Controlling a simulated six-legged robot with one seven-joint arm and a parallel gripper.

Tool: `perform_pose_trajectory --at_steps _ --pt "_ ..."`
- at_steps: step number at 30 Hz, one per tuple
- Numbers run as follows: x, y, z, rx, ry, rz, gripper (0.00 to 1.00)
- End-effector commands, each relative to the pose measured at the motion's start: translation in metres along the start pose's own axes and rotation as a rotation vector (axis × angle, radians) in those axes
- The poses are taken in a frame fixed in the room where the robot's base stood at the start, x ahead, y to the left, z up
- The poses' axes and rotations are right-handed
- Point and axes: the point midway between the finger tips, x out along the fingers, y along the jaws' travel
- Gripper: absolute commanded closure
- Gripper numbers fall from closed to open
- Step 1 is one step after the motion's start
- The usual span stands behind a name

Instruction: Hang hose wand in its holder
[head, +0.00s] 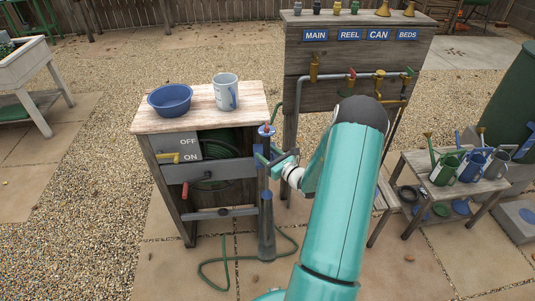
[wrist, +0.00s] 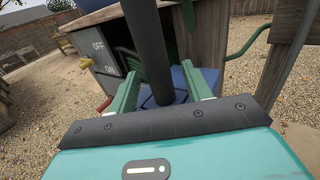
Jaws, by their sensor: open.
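A dark upright tube (head: 267,225), which looks like the hose wand, stands at the front right corner of the wooden cabinet (head: 150,125). I cannot tell which parts belong to the holder. My gripper (head: 268,160) is open at the tube's upper part. In the wrist view the dark tube (wrist: 150,50) passes between my two green fingers, with no clear grip on it. Blue surfaces show behind it.
A blue bowl (head: 170,98) and a mug (head: 225,92) stand on the cabinet top. A green hose (head: 215,262) loops over the paving. A tap board (head: 350,60) stands behind right; a low bench (head: 460,185) with watering cans is at right. Gravel at left is open.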

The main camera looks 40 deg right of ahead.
Motion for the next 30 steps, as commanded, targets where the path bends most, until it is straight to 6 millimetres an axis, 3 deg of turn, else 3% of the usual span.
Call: perform_pose_trajectory --at_steps 5,18,24,30 --pt "-0.023 -0.001 0.000 0.000 0.000 -0.004 0.51" --pt "-0.115 -0.001 0.001 0.000 -0.001 -0.003 0.51" --pt "-0.134 -0.001 0.001 -0.001 -0.002 -0.001 0.51" --pt "-0.136 0.000 0.001 -0.001 -0.002 -0.001 0.51"
